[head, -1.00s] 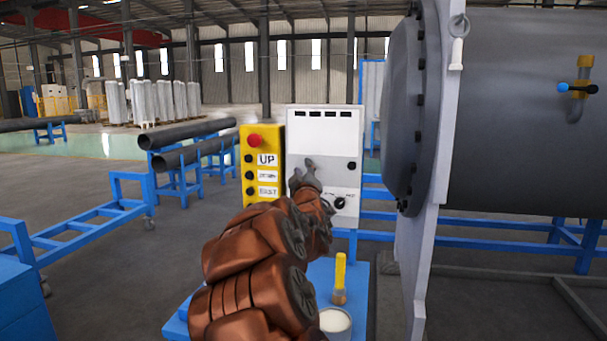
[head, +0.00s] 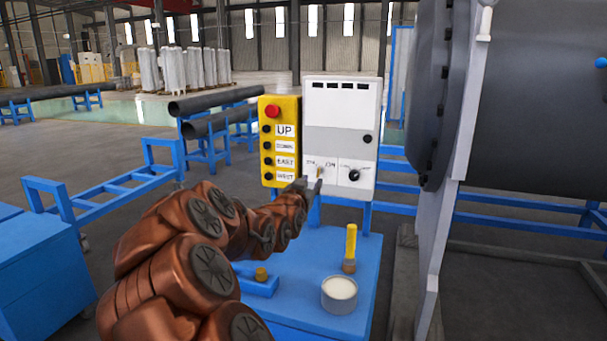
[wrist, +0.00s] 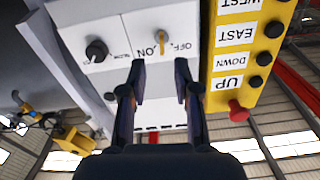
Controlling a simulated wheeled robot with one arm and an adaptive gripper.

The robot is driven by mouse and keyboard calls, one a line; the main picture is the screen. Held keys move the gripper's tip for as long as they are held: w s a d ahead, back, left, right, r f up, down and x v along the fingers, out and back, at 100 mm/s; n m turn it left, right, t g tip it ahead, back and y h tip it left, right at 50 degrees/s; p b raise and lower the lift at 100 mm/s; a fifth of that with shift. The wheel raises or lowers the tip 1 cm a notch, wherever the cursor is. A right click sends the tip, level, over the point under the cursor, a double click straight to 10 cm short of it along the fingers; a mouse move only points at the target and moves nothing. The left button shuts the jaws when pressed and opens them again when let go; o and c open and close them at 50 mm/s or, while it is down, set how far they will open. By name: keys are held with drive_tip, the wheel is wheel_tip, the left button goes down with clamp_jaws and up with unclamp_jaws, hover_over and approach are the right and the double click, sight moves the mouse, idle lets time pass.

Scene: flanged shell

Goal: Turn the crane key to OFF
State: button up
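The crane key (head: 320,172) is a small brass-coloured key on the lower left of the white control box (head: 342,104). It sits between an OFF label on its left and an ON label on its right. In the upside-down wrist view the key (wrist: 161,42) stands roughly upright between the labels. My gripper (head: 311,186) is just below and in front of the key in the head view. In the wrist view my gripper (wrist: 160,66) has its two fingers apart, with nothing between them. The key lies just beyond the fingertips, lined up with the gap; no contact shows.
A black knob (head: 354,175) is right of the key. The yellow button pendant (head: 267,140) hangs close on the left. Below, a blue table (head: 310,255) holds a white-filled tin (head: 339,294) and a yellow-handled brush (head: 350,248). A large flanged shell (head: 530,110) stands to the right.

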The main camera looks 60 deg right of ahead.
sight(319, 172)
drive_tip(key=shift+w+d+p, duration=0.2)
drive_tip(key=shift+d+p, duration=0.05)
drive_tip(key=shift+d, duration=1)
drive_tip(key=shift+w+d+p, duration=0.15)
drive_tip(key=shift+d+p, duration=0.15)
drive_tip(key=shift+d, duration=1)
drive_tip(key=shift+w+d+p, duration=0.2)
drive_tip(key=shift+d+p, duration=0.05)
drive_tip(key=shift+d, duration=1)
clamp_jaws()
